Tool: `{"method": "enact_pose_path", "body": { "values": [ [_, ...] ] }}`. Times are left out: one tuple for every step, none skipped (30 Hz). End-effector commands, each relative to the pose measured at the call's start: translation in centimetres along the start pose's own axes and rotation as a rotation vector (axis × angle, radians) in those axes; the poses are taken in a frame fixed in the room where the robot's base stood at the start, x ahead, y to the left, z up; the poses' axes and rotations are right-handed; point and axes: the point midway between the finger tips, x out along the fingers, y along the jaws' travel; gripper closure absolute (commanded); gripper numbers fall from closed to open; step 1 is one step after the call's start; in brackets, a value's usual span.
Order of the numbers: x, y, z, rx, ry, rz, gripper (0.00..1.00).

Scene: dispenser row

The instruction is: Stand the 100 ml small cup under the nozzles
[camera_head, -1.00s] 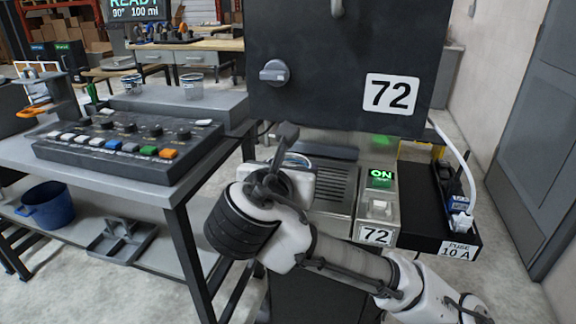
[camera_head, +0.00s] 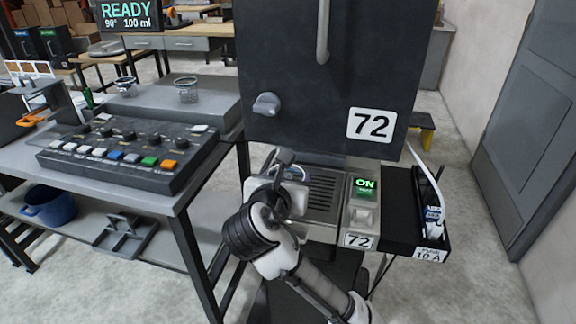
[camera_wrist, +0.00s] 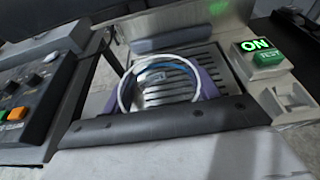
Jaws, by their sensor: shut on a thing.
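A clear cup (camera_wrist: 157,79) with a pale round rim is held between the purple-grey fingers of my gripper (camera_wrist: 165,88) in the wrist view. The cup is over or on the slotted grate (camera_wrist: 197,58) of dispenser 72; I cannot tell whether its base touches. In the head view my gripper (camera_head: 286,176) is at the left part of the grate, below the dark upper housing (camera_head: 335,75). My wrist hides most of the cup there. The nozzles are not visible. The cup's size marking is not readable.
Two other clear cups (camera_head: 186,90) (camera_head: 127,86) stand on the grey platform at left, behind a button panel (camera_head: 130,150). A screen (camera_head: 130,16) reads READY, 90°, 100 ml. A lit ON switch (camera_head: 365,186) is right of the grate, beside a black fuse tray (camera_head: 405,205).

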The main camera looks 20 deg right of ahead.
Motion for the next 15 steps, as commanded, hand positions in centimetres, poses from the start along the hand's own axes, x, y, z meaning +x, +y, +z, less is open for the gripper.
{"method": "enact_pose_path", "body": {
  "values": [
    [0.5,-0.1,0.2,0.001,0.002,-0.003,0.62],
    [0.9,-0.1,0.3,0.001,0.001,-0.003,0.62],
    [1.4,-0.1,0.4,0.001,0.001,-0.003,0.62],
    [1.8,-0.1,0.5,0.000,0.001,-0.003,0.62],
    [2.1,0.0,0.6,0.001,0.001,-0.002,0.62],
    [2.6,-0.1,0.7,0.001,0.002,-0.003,0.62],
    [2.9,0.0,0.8,0.001,0.001,-0.002,0.62],
    [3.3,0.0,0.9,0.001,0.001,-0.002,0.62],
    [3.8,0.0,1.0,0.001,0.002,-0.002,0.62],
    [4.1,0.0,1.1,0.001,0.001,-0.001,0.62],
    [4.4,0.0,1.2,0.001,0.001,-0.001,0.62],
    [4.8,-0.1,1.2,0.001,0.002,-0.002,0.62],
    [5.1,0.0,1.2,0.001,0.001,-0.001,0.62],
    [5.2,0.0,0.3,0.001,-0.001,0.000,0.62],
    [5.3,0.0,0.0,0.001,-0.001,0.000,0.62]
  ]
}}
